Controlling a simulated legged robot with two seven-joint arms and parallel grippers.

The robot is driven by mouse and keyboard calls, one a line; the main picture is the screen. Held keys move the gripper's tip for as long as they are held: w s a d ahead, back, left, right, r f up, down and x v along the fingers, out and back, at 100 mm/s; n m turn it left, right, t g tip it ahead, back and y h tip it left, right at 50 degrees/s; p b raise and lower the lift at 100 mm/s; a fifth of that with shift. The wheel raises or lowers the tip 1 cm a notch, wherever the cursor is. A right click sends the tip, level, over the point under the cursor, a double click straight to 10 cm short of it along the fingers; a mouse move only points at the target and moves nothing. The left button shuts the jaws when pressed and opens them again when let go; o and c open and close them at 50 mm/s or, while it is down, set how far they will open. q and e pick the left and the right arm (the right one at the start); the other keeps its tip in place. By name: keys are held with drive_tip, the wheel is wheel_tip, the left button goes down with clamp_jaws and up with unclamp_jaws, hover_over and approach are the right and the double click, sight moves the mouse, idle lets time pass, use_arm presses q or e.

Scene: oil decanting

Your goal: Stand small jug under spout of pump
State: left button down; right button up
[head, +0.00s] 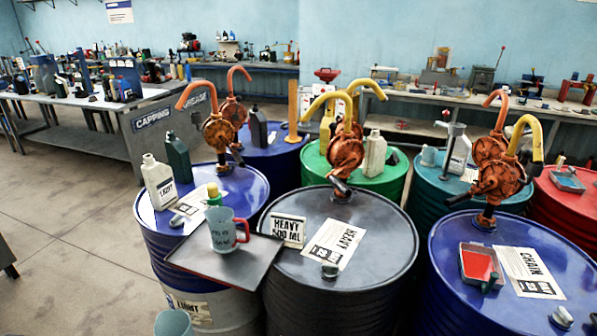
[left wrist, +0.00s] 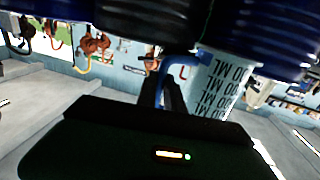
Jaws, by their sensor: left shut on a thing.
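In the left wrist view my left gripper (left wrist: 168,82) is shut on the blue handle (left wrist: 180,68) of a pale small jug (left wrist: 215,88) with dark "ML" lettering. In the head view a pale jug rim (head: 172,322) shows at the bottom edge, mostly cut off; it looks like the same jug, low in front of the drums. My right gripper is not in view. An orange pump with a yellow spout (head: 328,101) stands on the black "HEAVY" drum (head: 385,262). Another pale jug with a red handle (head: 224,232) stands upright on a dark tray (head: 262,255).
The floor (head: 75,240) at the left is open.

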use_arm(q)
drive_tip(key=s+d+f+p, duration=0.2)
drive_tip(key=s+d+f, duration=0.1)
drive_tip(key=w+r+n+t+y, duration=0.2)
drive_tip(key=w+r+n+y, duration=0.3)
drive_tip(key=w+y, duration=0.3)
drive_tip(key=shift+w+d+r+n+y, duration=0.2)
drive_tip(key=shift+d+r+n+y, duration=0.15)
drive_tip(key=shift+r, duration=0.25)
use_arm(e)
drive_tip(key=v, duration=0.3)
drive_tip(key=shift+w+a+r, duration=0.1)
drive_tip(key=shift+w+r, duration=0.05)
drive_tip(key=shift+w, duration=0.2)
use_arm(q)
drive_tip(key=shift+w, duration=0.1)
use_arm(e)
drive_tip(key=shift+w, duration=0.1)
